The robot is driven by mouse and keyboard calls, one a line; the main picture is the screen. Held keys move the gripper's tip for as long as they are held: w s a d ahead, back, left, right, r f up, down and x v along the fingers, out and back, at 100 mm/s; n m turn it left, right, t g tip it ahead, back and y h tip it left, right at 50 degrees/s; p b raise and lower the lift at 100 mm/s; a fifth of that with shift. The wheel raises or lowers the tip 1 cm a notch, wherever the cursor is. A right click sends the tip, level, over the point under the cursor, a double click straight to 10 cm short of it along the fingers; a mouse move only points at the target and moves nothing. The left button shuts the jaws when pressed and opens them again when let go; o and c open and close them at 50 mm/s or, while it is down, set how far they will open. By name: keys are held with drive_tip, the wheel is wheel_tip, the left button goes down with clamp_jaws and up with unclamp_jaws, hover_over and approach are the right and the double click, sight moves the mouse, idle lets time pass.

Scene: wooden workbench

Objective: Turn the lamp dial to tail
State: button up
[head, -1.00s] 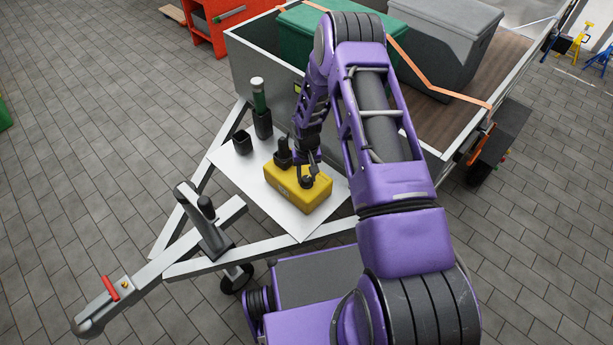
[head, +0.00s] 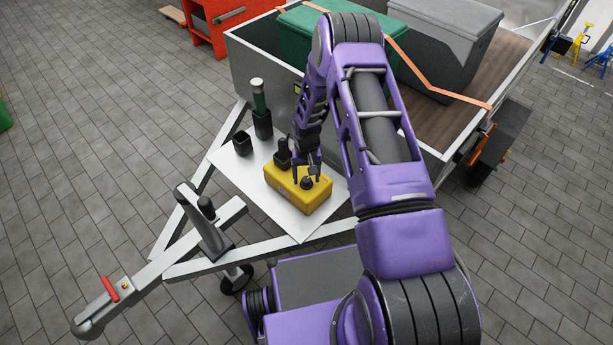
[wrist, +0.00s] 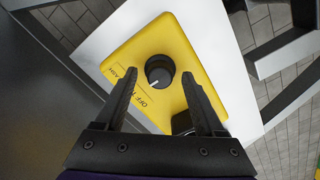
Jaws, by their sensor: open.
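The lamp dial is a round black knob (wrist: 160,71) on top of a yellow box (head: 283,189). In the wrist view its white pointer line points down and to the left, roughly toward the word OFF. More lettering runs up and left from OFF, ending in "ASH"; my left finger partly hides the middle word, so tail is not readable. My gripper (head: 307,176) is open above the box. In the wrist view its two fingers (wrist: 160,95) stand apart on either side of the dial, with gaps between them and the knob.
The box sits on a white plate (head: 240,171) on a trailer's drawbar. A dark upright part (head: 283,152) stands just behind the box. The plate's front left is clear.

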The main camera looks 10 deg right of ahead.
sight(306, 179)
wheel_tip(306, 179, up, 17)
drive_tip(key=p, duration=0.2)
drive_tip(key=shift+r+p, duration=0.2)
drive_tip(key=shift+p, duration=0.1)
idle(0.4)
